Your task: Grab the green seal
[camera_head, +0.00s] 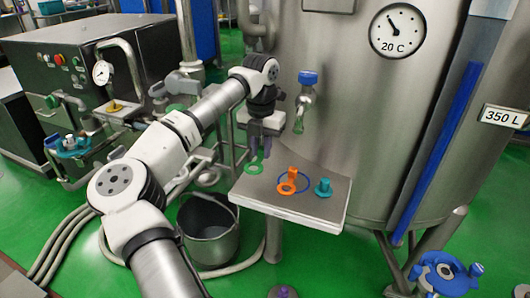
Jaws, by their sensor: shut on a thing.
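The green seal (254,168) is a small ring with an upright tab, at the left edge of the small shelf on the tank. My gripper (262,150) is directly above it, pointing down, with its fingers shut on the seal's tab. The fingers partly hide the tab. I cannot tell whether the ring touches the shelf or hangs just above it.
The shelf (275,206) also holds an orange seal (291,182) within a blue ring outline and a teal piece (323,188). A tap with a blue knob (308,78) juts from the tank (350,110) above. A bucket (208,232) stands below left.

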